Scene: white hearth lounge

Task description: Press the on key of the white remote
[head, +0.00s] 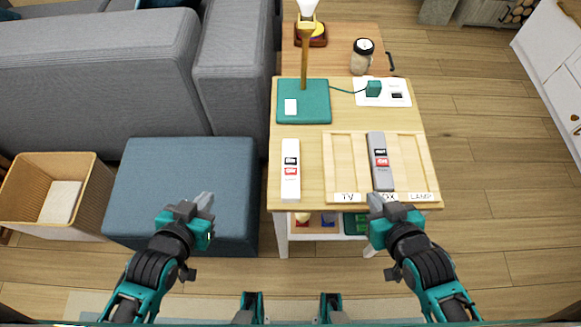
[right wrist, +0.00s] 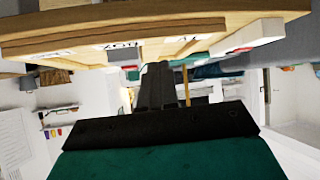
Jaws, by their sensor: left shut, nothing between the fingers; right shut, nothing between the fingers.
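The white remote (head: 290,170) lies on the wooden table (head: 308,205), left of the compartment tray (head: 349,150). It has one black key and one red key, with lettering too small to read surely. It also shows in the right wrist view (right wrist: 248,37), at the upper right. A grey remote (head: 379,150) with similar keys lies in the tray's middle compartment. My left gripper (head: 206,198) is shut and empty, in front of the blue-grey ottoman and left of the table. My right gripper (head: 376,201) is shut and empty at the table's front edge, near the middle compartment's label.
A lamp with a teal base (head: 318,114) stands behind the white remote. A jar (head: 362,57) and a white plate with a teal plug (head: 373,88) are farther back. The ottoman (head: 185,185) and a woven bin (head: 85,200) are left. Floor is clear at right.

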